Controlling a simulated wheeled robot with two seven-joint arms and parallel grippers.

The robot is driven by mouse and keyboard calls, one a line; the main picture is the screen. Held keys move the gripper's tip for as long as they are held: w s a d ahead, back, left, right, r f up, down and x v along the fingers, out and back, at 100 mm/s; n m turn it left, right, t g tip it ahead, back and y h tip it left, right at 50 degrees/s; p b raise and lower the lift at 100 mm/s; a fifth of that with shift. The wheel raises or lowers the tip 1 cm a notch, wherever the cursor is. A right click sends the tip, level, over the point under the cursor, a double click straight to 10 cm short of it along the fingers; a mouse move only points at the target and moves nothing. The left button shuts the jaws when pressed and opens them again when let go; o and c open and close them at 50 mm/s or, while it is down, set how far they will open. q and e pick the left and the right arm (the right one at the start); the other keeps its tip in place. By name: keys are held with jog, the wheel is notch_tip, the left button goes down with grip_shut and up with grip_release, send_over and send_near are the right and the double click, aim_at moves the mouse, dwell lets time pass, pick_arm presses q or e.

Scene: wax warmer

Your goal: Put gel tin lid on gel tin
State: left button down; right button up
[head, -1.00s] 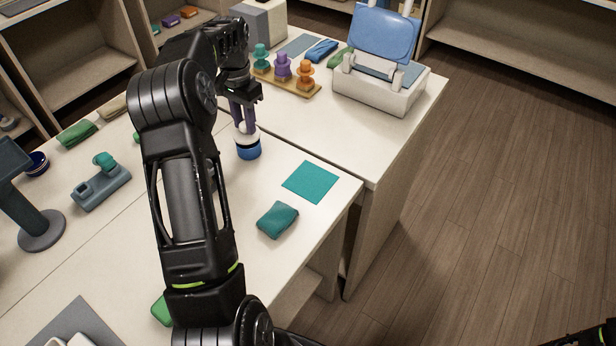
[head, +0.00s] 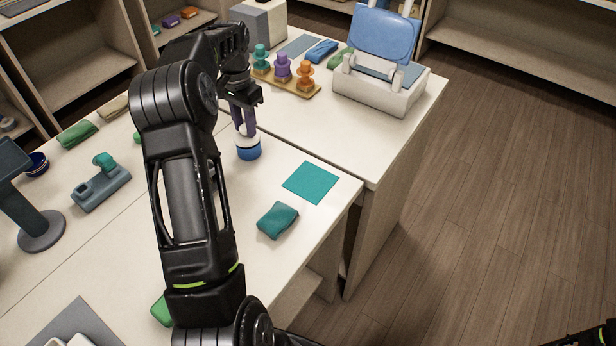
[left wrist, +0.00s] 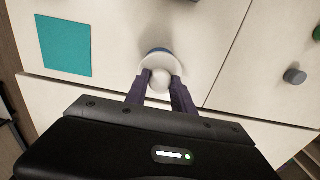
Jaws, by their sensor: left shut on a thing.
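The blue gel tin (head: 249,154) stands upright on the white table, below my left gripper. The white gel tin lid (head: 243,141) with its round knob is right over the tin and appears to rest on it; I cannot tell whether it is fully seated. My left gripper (head: 245,129) is shut on the lid, its purple fingers on either side of the knob. In the left wrist view, the lid (left wrist: 159,60) hides most of the tin, and only a blue edge (left wrist: 158,50) shows beyond it.
A teal mat (head: 311,182) and a teal pouch (head: 278,220) lie to the right of the tin. Behind are a wooden tray (head: 310,91) with coloured knobbed pieces and a white, blue-lidded warmer (head: 376,92). The table around the tin is clear.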

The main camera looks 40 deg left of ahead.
pick_arm(q)
jog(key=shift+f, duration=0.6)
dwell(0.5)
jog(key=c, duration=1)
grip_release()
jog(key=shift+r, duration=0.15)
jog(key=shift+r+p, duration=0.9)
jog(key=shift+r, duration=3)
